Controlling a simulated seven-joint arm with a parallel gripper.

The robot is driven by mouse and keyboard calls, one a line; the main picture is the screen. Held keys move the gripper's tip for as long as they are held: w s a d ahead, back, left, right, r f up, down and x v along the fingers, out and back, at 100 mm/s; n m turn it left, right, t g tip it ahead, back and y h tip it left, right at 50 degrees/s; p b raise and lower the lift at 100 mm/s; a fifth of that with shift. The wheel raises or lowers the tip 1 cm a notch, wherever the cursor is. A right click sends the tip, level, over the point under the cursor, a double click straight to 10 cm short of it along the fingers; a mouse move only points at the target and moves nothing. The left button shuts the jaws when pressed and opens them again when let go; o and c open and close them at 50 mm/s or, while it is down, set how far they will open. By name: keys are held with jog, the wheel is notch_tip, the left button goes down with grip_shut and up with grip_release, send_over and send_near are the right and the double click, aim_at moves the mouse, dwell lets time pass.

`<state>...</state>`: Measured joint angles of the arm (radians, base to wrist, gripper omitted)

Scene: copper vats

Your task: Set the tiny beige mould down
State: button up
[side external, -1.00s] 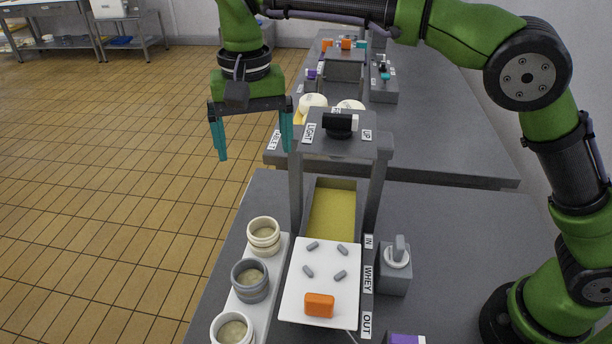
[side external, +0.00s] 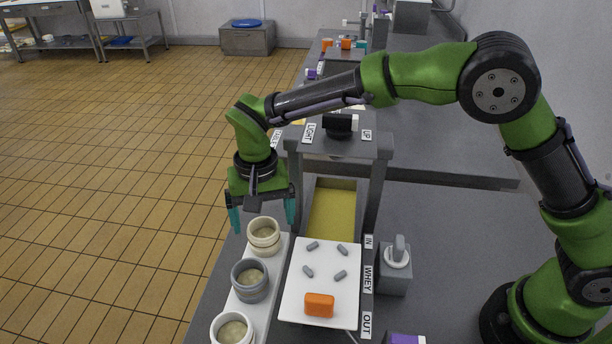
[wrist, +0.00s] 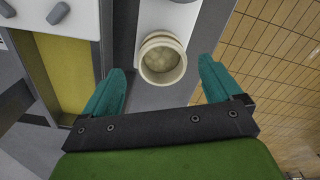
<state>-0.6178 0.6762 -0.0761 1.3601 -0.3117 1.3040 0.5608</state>
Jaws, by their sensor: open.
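The tiny beige mould (side external: 264,234) stands upright at the far end of a white strip (side external: 236,309) at the bench's left edge. In the wrist view the beige mould (wrist: 162,58) shows from above, with pale content inside, ahead of and between my fingers. My gripper (side external: 263,218) is open, its teal fingers pointing down just above and behind the mould. In the wrist view my gripper (wrist: 160,88) has its fingers wide apart with nothing between the tips. I cannot tell the exact height gap to the mould.
A grey mould (side external: 250,280) and a white mould (side external: 233,329) stand on the same strip. A white board (side external: 292,302) with grey pegs and an orange block (side external: 319,304) lies right of it. A grey frame (side external: 293,180) stands over a yellow basin (side external: 333,207).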

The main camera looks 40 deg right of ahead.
aim_at(264, 236)
jog(key=shift+w+f, duration=0.15)
jog(key=shift+f, duration=2.55)
jog(key=c, duration=1.1)
jog(key=shift+a+r, duration=0.1)
jog(key=shift+r, duration=0.05)
jog(key=shift+c, duration=0.5)
